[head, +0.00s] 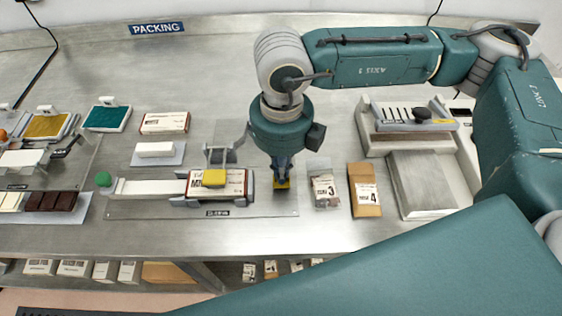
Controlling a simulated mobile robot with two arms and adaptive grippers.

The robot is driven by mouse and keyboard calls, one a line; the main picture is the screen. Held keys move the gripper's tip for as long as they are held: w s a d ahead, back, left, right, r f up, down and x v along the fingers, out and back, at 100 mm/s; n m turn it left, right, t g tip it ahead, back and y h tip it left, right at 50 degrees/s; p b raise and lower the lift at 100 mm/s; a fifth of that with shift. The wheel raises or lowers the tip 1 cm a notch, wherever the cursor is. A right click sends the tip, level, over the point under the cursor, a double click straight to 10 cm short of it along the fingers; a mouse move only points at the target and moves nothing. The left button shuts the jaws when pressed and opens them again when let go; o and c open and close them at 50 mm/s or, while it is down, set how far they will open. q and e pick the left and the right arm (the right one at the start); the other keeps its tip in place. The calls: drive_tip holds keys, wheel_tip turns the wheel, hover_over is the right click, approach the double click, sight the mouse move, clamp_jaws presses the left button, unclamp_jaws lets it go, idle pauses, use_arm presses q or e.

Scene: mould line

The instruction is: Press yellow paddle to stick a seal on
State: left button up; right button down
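My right gripper (282,179) points straight down at the right end of the sealing fixture. Its fingers look close together, with nothing visible between them. To the left, a white and brown box (236,187) lies in the grey fixture clamps. A yellow block (214,178) sits over the box's top, by a grey bracket (221,154). I cannot see a seal clearly. My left gripper is not in view.
A clear base plate (160,209) carries the fixture and a green knob (103,179). Right of the gripper lie a packet marked 3 (325,190), a brown packet (365,190) and a metal block (421,185). Another box (164,123) lies behind. The steel front edge is clear.

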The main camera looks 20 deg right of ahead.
drive_tip(key=shift+s, duration=0.1)
wheel_tip(320, 180, up, 10)
drive_tip(key=p, duration=0.4)
idle(1.0)
drive_tip(key=shift+f, duration=0.1)
idle(0.4)
